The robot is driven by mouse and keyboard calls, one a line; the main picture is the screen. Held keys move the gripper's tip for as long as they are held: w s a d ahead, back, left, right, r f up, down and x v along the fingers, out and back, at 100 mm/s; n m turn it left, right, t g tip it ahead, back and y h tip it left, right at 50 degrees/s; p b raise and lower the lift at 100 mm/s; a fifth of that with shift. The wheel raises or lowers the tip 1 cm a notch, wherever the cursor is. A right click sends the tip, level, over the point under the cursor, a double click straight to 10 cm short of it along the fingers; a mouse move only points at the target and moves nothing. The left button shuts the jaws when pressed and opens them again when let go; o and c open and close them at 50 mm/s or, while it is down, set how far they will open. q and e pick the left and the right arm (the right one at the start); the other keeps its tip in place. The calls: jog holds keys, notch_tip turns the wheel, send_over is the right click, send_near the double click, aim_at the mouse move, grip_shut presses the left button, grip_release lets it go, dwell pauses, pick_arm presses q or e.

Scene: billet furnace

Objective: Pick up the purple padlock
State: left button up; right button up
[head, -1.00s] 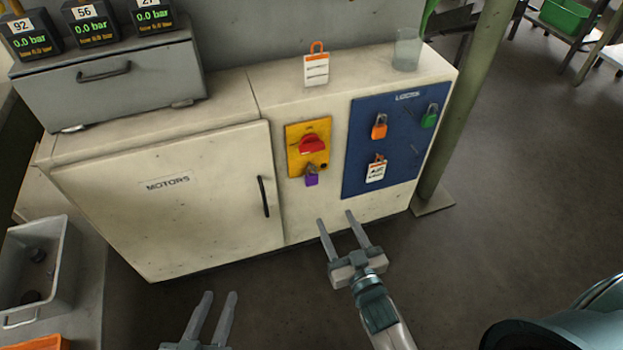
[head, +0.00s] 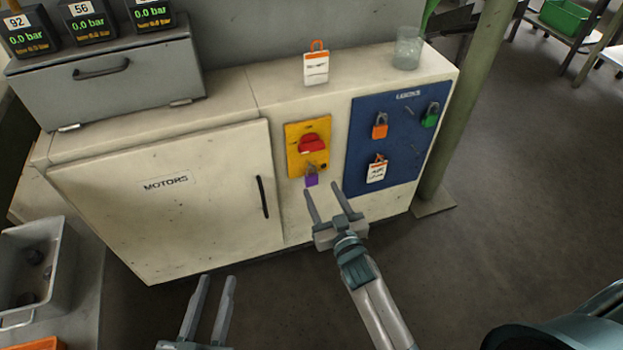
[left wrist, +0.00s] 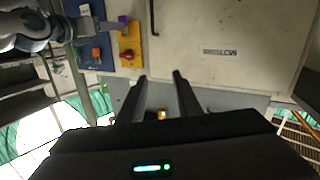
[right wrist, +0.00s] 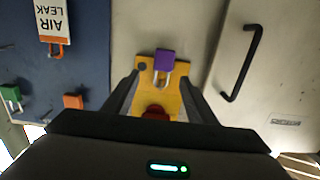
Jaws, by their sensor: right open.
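The purple padlock (head: 311,180) hangs by its shackle at the bottom of the yellow switch plate (head: 295,150), below the red rotary handle (head: 312,144). In the right wrist view the padlock (right wrist: 165,60) shows upside down between my finger lines, with its shackle at the yellow plate. My right gripper (head: 328,190) is open and empty, just below and to the right of the padlock and apart from it. My left gripper (head: 215,280) is open and empty, low in front of the cabinet door. The left wrist view also shows the padlock (left wrist: 122,19), small.
The cabinet door handle (head: 263,197) sticks out left of the switch. A glass (head: 408,50) and a tag (head: 316,68) stand on top.

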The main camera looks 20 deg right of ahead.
aim_at(312, 180)
jog(key=shift+w+a+f+b, duration=0.1)
jog(key=shift+w+f+b, duration=0.1)
jog(key=shift+w, duration=0.2)
jog(key=shift+w+a+f+b, duration=0.1)
jog(key=shift+w+b, duration=0.05)
jog(key=shift+w, duration=0.25)
jog(key=shift+w+a+f+b, duration=0.1)
jog(key=shift+w+f+b, duration=0.1)
jog(key=shift+w, duration=0.7)
jog(key=shift+w+a+f+b, duration=0.1)
jog(key=shift+w+b, duration=0.05)
jog(key=shift+w, duration=0.7)
pick_arm(q)
jog(key=r+t, duration=0.2)
jog(key=r, duration=0.1)
jog(key=s+r+h, duration=0.1)
jog(key=shift+d+r+t, duration=0.35)
jog(key=shift+t, duration=0.05)
jog(key=shift+w, duration=0.1)
pick_arm(e)
jog(key=c, duration=1.2)
